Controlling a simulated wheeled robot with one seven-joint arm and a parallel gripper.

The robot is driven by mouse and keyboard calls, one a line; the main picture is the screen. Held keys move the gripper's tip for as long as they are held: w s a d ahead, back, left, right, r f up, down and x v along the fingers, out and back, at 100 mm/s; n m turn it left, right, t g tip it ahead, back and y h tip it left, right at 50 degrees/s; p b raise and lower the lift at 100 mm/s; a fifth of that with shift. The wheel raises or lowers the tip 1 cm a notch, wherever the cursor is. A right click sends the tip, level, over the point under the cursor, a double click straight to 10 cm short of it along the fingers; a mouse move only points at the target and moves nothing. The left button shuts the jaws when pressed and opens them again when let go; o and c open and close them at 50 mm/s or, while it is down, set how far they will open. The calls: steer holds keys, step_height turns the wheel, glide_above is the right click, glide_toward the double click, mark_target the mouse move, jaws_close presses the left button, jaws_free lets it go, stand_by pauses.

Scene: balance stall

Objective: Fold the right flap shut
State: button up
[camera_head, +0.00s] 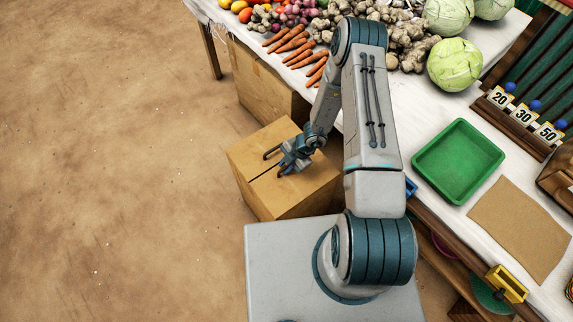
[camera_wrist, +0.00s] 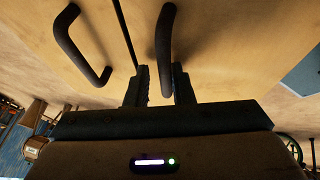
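A cardboard box (camera_head: 262,192) stands on the floor beside the stall table. Its top looks flat, with a dark seam between two flaps, each with a black bar handle. In the wrist view the left flap (camera_wrist: 35,22) carries one handle (camera_wrist: 82,52) and the right flap (camera_wrist: 235,35) carries the other handle (camera_wrist: 163,35), close to the seam. My gripper (camera_wrist: 161,88) is at the right handle, with its fingers apart on either side of the handle's near end. I cannot tell if a finger touches it. In the head view my gripper (camera_head: 288,167) is low over the box top.
The table (camera_head: 405,92) with vegetables and a green tray (camera_head: 458,160) lies along the right. Another cardboard box (camera_head: 262,88) stands under the table, behind the flapped box. The floor (camera_head: 110,170) to the left is clear.

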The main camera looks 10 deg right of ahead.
steer(key=shift+w+r, duration=0.1)
steer(key=p+v, duration=0.1)
steer(key=v, duration=1.2)
steer(key=shift+d+r+p, duration=0.2)
steer(key=shift+r+p, duration=0.1)
